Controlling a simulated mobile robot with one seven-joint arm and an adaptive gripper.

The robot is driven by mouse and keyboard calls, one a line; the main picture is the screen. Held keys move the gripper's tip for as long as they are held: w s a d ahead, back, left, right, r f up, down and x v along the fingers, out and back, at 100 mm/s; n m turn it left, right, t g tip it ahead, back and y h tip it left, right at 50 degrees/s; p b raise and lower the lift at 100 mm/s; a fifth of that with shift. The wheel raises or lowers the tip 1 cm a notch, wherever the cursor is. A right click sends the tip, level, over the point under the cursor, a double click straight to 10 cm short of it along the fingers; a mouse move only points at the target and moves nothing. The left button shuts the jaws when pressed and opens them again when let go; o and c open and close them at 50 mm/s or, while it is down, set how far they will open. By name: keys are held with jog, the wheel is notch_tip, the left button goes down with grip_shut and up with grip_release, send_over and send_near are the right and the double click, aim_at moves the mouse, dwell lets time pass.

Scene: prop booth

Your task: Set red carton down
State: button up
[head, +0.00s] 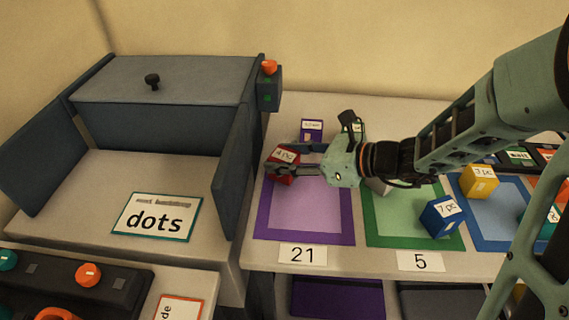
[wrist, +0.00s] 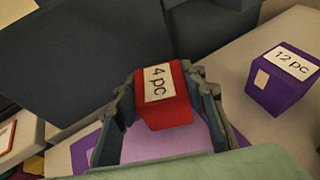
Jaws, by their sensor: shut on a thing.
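The red carton (head: 282,168) has a white label on top reading "4 pc". In the wrist view the red carton (wrist: 168,110) sits between the two fingers of my gripper (wrist: 163,92). In the head view my gripper (head: 296,160) is shut on it, near the back left corner of the purple-bordered mat (head: 304,240). I cannot tell whether the carton touches the surface. The mat carries the card "21" (head: 303,255) at its front edge.
A purple carton (head: 312,130) labelled "12 pc" stands behind the mat. A green-bordered mat (head: 400,243) with a blue carton (head: 440,216) lies to the right, then a yellow carton (head: 479,182). The grey booth's side panel (head: 237,165) stands close on the left.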

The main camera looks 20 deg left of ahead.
jog(key=shift+f, duration=0.55)
jog(key=shift+f, duration=0.2)
jog(key=o, duration=1.2)
jog(key=shift+r, duration=0.1)
jog(key=shift+d+r, duration=0.15)
jog(key=shift+r, duration=0.1)
jog(key=p+v, duration=0.2)
jog(key=v, duration=0.9)
jog(key=shift+d+p, duration=0.35)
jog(key=shift+d, duration=0.05)
